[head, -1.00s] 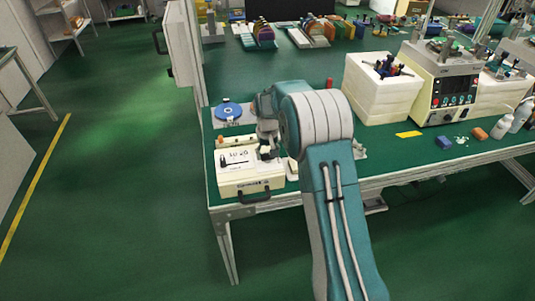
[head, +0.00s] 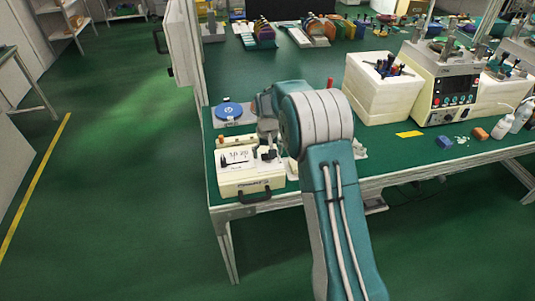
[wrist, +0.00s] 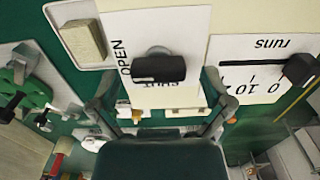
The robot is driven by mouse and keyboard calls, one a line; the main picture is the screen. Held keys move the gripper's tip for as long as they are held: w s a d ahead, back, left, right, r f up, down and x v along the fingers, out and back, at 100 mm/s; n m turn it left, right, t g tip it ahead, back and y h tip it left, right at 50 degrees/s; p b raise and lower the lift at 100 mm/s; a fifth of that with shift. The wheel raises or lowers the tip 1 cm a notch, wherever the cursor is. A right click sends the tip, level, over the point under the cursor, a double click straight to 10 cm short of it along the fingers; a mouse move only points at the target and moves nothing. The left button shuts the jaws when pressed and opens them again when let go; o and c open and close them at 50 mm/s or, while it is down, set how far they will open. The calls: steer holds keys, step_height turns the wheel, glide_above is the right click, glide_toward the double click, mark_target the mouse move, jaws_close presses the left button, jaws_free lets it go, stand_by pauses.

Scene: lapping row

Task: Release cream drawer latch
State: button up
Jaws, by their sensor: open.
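The cream drawer unit (head: 235,186) stands at the front left corner of the green bench, with a black pull handle (head: 255,196) on its front. In the wrist view its latch is a dark knob (wrist: 158,68) on a white plate. The word OPEN reads to the knob's left and SHUT, partly covered, just below it. The knob's bar lies crosswise in that view. My gripper (wrist: 160,112) is open and empty, its two fingers spread below the knob in the picture, apart from it. In the head view my gripper (head: 268,140) is over the unit's right part, partly hidden by my arm.
A second dark knob (wrist: 300,68) sits beside a scale marked "runs". A cream block (wrist: 83,40) lies in a pale tray. A blue disc (head: 229,110) lies behind the unit. A white bin (head: 382,95) with tools stands to the right. Floor left of the bench is clear.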

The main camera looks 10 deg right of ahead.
step_height(320, 180, up, 12)
stand_by(0.6)
